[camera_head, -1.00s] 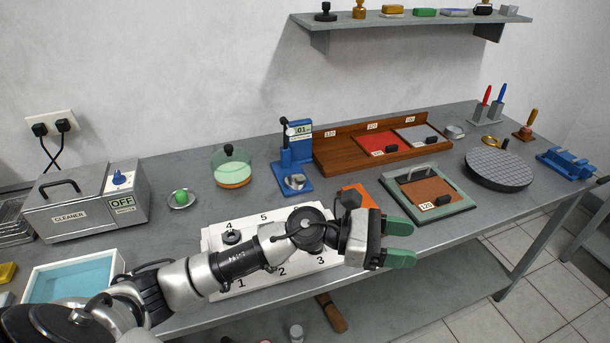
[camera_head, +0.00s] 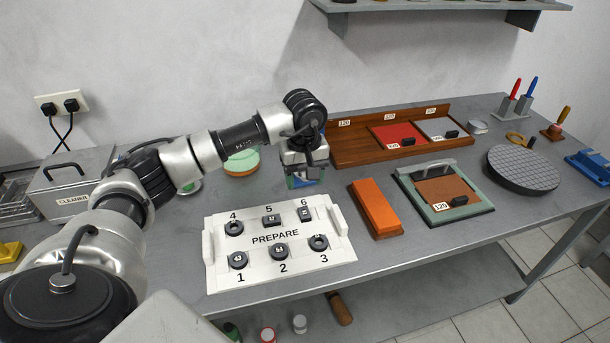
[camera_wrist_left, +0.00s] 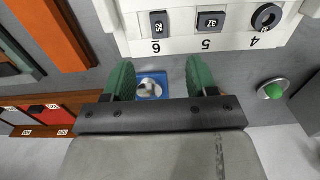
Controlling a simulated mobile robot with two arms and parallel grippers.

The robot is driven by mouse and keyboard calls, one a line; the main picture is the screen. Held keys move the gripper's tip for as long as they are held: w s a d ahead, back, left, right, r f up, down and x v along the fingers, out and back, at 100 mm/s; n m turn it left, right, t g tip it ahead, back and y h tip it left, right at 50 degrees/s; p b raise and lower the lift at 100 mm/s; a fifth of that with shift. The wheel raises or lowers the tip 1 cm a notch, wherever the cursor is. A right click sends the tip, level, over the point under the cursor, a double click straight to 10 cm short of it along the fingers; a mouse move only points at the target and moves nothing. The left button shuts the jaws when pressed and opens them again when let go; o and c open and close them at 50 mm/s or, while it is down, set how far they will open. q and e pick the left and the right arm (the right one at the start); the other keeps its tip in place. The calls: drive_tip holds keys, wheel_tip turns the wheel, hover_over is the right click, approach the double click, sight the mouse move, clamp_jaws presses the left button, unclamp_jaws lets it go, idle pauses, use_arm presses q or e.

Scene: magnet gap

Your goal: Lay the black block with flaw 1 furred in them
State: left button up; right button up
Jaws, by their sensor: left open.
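The white PREPARE tray (camera_head: 343,240) lies at the bench front. The block at 6 (camera_wrist_left: 160,25) and the block at 5 (camera_wrist_left: 210,22) carry number labels in the left wrist view. My left gripper (camera_wrist_left: 160,78) is open and empty, its green fingers over the blue gauge stand (camera_wrist_left: 146,79) with its silver disc. In the head view my wrist mostly hides that stand.
An orange block (camera_head: 376,208) and a green-framed plate (camera_head: 446,190) lie right of the tray. A wooden rack (camera_head: 362,152) stands behind. A round grey disc (camera_head: 523,168) is farther right. The cleaner box (camera_head: 75,178) is at left.

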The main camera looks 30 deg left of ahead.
sight(304, 213)
use_arm(q)
drive_tip(key=shift+f, duration=0.1)
wheel_tip(304, 213, down, 11)
drive_tip(key=shift+d+r+p, duration=0.1)
drive_tip(key=shift+r+p, duration=0.05)
drive_tip(key=shift+p, duration=0.85)
drive_tip(key=shift+s, duration=0.1)
drive_tip(key=c, duration=1)
drive_tip(key=o, duration=1)
wheel_tip(304, 213, up, 11)
drive_tip(key=b, duration=0.2)
